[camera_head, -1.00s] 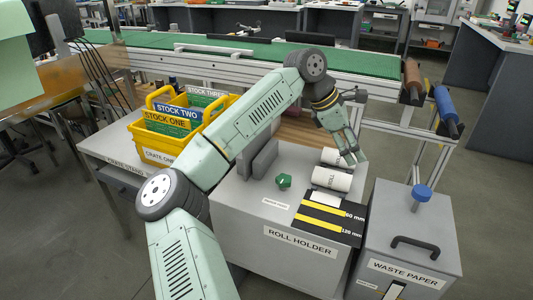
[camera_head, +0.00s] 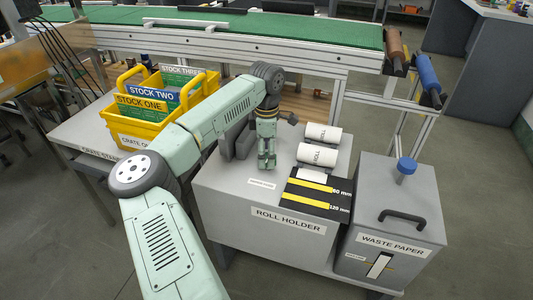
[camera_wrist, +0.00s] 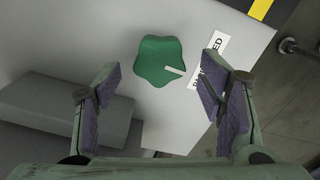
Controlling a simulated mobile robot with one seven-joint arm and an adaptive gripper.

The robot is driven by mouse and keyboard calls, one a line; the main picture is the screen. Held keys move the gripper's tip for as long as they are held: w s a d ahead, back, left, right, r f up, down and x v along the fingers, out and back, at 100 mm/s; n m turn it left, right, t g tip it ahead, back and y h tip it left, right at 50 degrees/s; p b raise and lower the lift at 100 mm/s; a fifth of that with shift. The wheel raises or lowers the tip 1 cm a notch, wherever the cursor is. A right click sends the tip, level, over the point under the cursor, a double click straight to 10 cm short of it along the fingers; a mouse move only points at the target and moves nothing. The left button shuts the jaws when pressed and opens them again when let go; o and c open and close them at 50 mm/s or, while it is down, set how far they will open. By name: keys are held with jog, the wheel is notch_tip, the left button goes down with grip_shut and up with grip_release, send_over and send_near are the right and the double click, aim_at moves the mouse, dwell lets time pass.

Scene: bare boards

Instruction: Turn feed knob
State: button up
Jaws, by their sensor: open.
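The green feed knob (camera_wrist: 160,60) is a lobed knob with a pale pointer mark, on the grey top of the roll holder (camera_head: 225,195). In the wrist view it lies ahead of my open gripper (camera_wrist: 162,85), between the lines of the two purple-padded fingers and apart from them. A white label (camera_wrist: 208,62), partly covered by the right finger, is beside the knob. In the head view my gripper (camera_head: 267,160) points down over the holder's top and hides the knob. Two white rolls (camera_head: 318,154) lie to the right of it.
A black plate with yellow strips (camera_head: 318,198) lies on the holder's front right. Grey blocks (camera_wrist: 65,115) stand close to the left finger. The yellow crate (camera_head: 155,115) is at left, and the waste paper bin (camera_head: 390,205) with a blue knob (camera_head: 406,165) is at right.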

jog(key=shift+f, duration=0.55)
jog(key=c, duration=1.2)
jog(key=shift+s+n+b, duration=0.15)
jog(key=shift+n+b, duration=0.05)
jog(key=shift+n, duration=1.35)
jog(key=shift+s+n+b, duration=0.1)
jog(key=shift+n+b, duration=0.1)
jog(key=shift+n, duration=1.35)
